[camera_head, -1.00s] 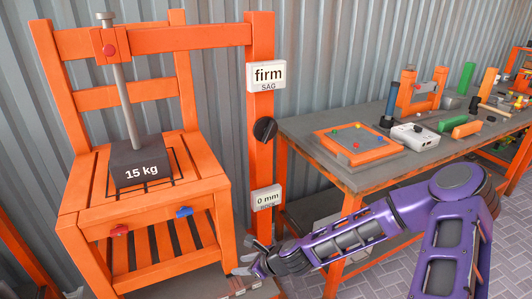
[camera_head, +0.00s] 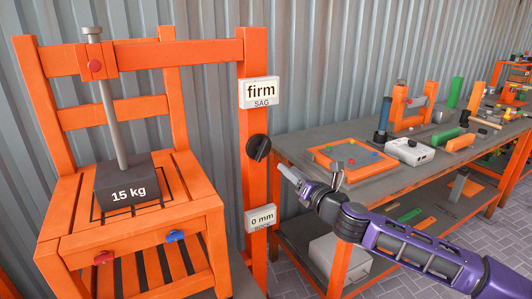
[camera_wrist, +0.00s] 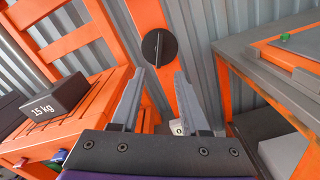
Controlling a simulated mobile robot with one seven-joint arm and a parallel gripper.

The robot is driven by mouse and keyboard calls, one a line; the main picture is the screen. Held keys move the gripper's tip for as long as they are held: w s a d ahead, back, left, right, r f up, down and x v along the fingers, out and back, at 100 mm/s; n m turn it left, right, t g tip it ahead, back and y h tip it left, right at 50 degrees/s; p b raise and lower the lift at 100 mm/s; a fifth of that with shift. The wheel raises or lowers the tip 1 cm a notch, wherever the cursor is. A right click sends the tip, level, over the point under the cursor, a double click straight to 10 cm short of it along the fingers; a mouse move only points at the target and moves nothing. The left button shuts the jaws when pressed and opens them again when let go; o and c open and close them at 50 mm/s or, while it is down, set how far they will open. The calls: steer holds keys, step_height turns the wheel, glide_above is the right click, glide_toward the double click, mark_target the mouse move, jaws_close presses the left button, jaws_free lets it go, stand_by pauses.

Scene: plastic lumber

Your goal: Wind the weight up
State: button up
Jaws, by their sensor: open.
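A dark weight marked "15 kg" (camera_head: 127,183) rests on the slatted seat of the orange chair-like frame, with a grey rod (camera_head: 112,115) rising from it to a clamp on the crossbar. A round black knob (camera_head: 258,147) is on the orange post right of the seat, between the "firm SAG" display (camera_head: 259,92) and the "0 mm" display (camera_head: 261,218). My gripper (camera_head: 312,176) is open and empty, right of and slightly below the knob. In the wrist view the knob (camera_wrist: 159,47) shows ahead, just beyond the two fingers (camera_wrist: 155,90); they do not touch it.
A red knob (camera_head: 95,65) is on the clamp. Red (camera_head: 103,257) and blue (camera_head: 174,236) knobs are on the seat front.

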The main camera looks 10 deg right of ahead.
mark_target(265, 150)
steer(key=x, duration=1.4)
steer(key=shift+f+b, duration=0.1)
steer(key=shift+b, duration=0.3)
jaws_close()
